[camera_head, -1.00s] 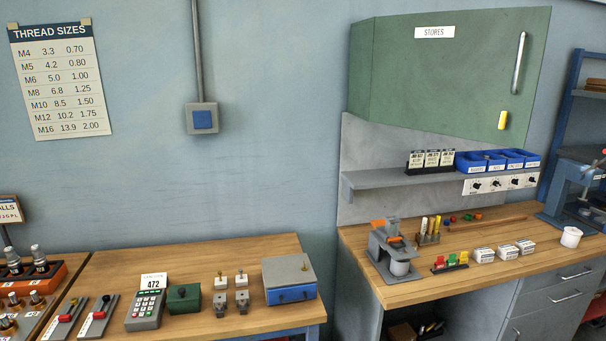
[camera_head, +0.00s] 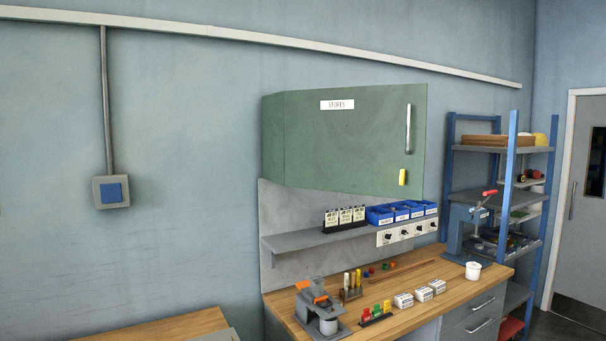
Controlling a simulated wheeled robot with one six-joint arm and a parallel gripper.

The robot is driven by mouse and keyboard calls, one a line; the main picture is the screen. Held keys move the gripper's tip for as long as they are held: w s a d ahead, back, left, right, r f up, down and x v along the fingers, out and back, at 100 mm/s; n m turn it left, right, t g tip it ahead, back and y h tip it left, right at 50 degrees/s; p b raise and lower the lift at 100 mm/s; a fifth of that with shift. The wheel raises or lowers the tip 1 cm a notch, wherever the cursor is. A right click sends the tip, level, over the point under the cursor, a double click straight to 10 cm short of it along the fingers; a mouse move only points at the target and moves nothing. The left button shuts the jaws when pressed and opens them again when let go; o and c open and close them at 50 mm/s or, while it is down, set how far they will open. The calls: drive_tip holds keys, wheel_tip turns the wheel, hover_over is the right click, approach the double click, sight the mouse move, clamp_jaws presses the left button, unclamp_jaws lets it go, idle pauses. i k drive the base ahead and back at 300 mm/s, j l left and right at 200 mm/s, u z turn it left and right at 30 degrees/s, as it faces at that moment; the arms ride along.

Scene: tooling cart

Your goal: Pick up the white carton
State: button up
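Several small white cartons with dark print stand in a row near the front of the right-hand wooden bench: a left one (camera_head: 403,300), a middle one (camera_head: 424,294) and a right one (camera_head: 437,286). They look alike, and their print is too small to read. They sit apart from the red, yellow and green pieces in a dark holder (camera_head: 376,314) to their left. My gripper is not in view.
A grey device with orange parts (camera_head: 320,308) stands left on the bench (camera_head: 465,279). A white cup (camera_head: 473,271) stands at the right end. A grey shelf (camera_head: 310,240) and green cabinet (camera_head: 350,135) hang above. A blue rack (camera_head: 505,190) stands right.

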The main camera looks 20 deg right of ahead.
sight(438, 286)
drive_tip(key=z, duration=1.25)
